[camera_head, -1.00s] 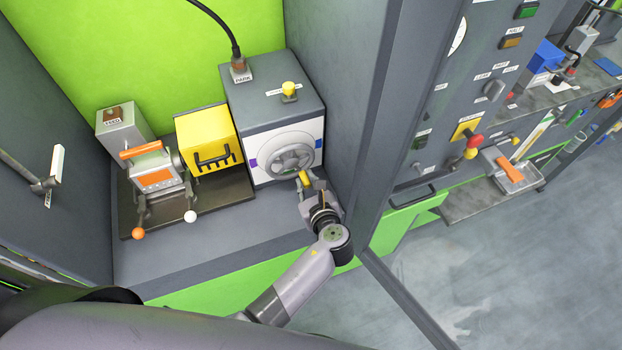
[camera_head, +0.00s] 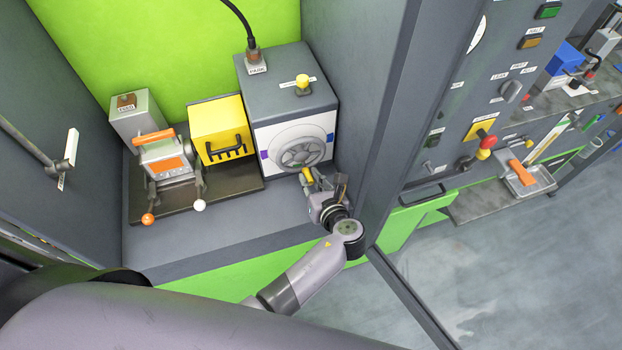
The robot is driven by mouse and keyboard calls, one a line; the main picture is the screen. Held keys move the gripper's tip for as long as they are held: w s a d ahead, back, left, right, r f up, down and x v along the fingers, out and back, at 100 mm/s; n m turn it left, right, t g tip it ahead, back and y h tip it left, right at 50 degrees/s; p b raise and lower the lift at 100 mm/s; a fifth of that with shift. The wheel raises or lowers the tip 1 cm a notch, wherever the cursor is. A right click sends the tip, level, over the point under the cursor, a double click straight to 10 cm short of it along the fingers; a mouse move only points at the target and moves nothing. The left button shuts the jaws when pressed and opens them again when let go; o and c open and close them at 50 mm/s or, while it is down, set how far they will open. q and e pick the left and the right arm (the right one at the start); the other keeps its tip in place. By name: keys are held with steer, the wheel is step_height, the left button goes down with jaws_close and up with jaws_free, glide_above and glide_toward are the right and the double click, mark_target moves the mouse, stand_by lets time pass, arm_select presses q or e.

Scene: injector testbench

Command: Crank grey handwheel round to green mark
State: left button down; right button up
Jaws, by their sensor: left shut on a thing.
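The grey handwheel (camera_head: 300,152) sits on the white front panel (camera_head: 268,133) of a dark grey box (camera_head: 285,92) in the alcove. A purple mark (camera_head: 264,155) shows at the panel's left edge and a blue one (camera_head: 329,138) at its right edge. I cannot make out a green mark on the panel. My left gripper (camera_head: 309,178) is at the lower rim of the wheel, shut on its yellow crank handle (camera_head: 306,173). The fingers partly hide the handle. My right gripper is not in view.
A yellow box (camera_head: 218,130) and a grey device with orange handle (camera_head: 165,160) stand left of the wheel box on a dark plate. The alcove's right wall (camera_head: 362,110) is close beside my left gripper. A control panel with an emergency stop (camera_head: 487,143) is further right.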

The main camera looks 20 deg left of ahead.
arm_select(q)
steer(key=c, duration=1.5)
jaws_free()
